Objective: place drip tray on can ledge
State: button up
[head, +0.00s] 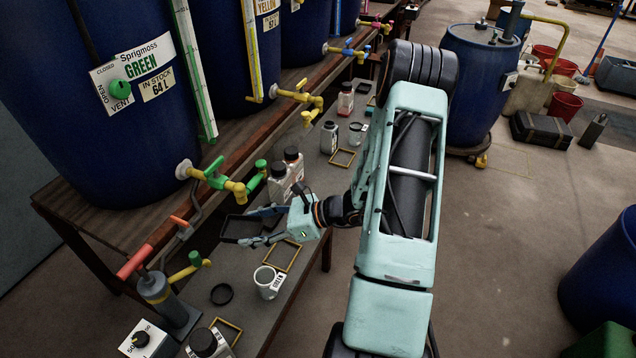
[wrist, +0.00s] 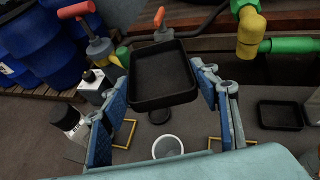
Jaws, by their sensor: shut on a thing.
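The black, shallow, square drip tray (wrist: 163,78) is between the two blue-padded fingers of my gripper (wrist: 160,88) in the wrist view. My gripper is shut on it and its open side faces up. In the head view my gripper (head: 246,226) reaches left over the low grey ledge (head: 248,322) with the dark tray (head: 232,229) at its fingertips. I cannot tell the exact height of the tray above the ledge.
Another black tray (wrist: 280,115) lies at right in the wrist view. A yellow-green tap (head: 232,186) hangs above the ledge. Bottles (head: 279,183), yellow square frames (head: 283,256) and a round black lid (head: 221,294) occupy the ledge. A pump with a red handle (head: 155,287) stands nearby.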

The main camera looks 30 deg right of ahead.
notch_tip(320, 180, down, 12)
jog(key=d+b, duration=0.1)
jog(key=b, duration=0.6)
jog(key=shift+w+d+f+b, duration=0.15)
jog(key=shift+w+d+b, duration=0.05)
jog(key=shift+d+b, duration=0.2)
jog(key=b, duration=0.4)
send_over(236, 261)
jog(key=f, duration=0.9)
jog(key=shift+s+d, duration=0.25)
jog(key=shift+s, duration=0.05)
jog(key=shift+w+a+f, duration=0.1)
jog(key=shift+a+f, duration=0.05)
jog(key=shift+f, duration=0.15)
jog(key=shift+w+f+b, duration=0.2)
jog(key=shift+f+b, duration=0.5)
jog(key=shift+f, duration=0.95)
jog(key=shift+f, duration=0.15)
jog(key=o, duration=0.7)
jog(key=shift+o, duration=0.8)
